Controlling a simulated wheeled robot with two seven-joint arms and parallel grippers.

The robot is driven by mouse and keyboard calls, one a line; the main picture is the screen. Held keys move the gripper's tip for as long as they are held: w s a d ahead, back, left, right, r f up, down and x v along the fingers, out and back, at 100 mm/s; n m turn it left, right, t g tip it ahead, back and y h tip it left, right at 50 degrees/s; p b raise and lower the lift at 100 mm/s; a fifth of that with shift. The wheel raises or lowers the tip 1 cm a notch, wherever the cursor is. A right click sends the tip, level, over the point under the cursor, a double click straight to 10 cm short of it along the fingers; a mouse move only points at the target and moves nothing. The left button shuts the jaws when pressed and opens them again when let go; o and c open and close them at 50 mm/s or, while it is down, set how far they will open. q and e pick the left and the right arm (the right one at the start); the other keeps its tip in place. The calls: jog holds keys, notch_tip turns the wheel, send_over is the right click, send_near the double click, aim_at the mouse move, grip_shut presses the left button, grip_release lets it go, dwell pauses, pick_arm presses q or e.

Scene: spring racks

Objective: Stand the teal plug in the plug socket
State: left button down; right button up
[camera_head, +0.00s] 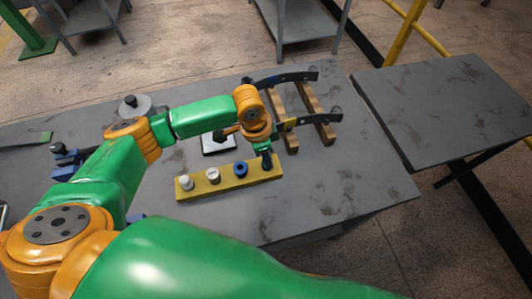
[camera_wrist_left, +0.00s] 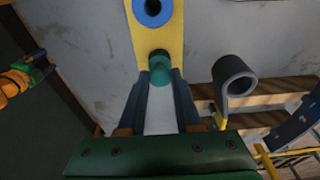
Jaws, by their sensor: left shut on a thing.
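The teal plug (camera_wrist_left: 159,71) is between the fingers of my left gripper (camera_wrist_left: 163,80) in the wrist view, with its far end over or at the near end of the yellow block (camera_wrist_left: 137,40). I cannot tell whether it is seated in the block. In the head view, my left gripper (camera_head: 265,158) points down at the right end of the yellow block (camera_head: 203,192). There the fingers largely hide the plug. My right gripper is not in view.
A blue ringed piece (camera_head: 240,169) and two whitish pieces (camera_head: 212,174) stand in the block, left of my gripper. Dark curved springs (camera_head: 300,121) lie across wooden rails (camera_head: 285,128) just beyond it. The table (camera_head: 340,195) is clear at right.

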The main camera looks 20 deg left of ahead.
pick_arm(q)
jog(key=shift+f, duration=0.15)
jog(key=shift+f, duration=0.25)
jog(key=c, duration=0.5)
grip_release()
jog(key=r, duration=0.4)
jog(key=a+r, duration=0.1)
jog(key=r, duration=0.2)
jog(key=shift+s, duration=0.4)
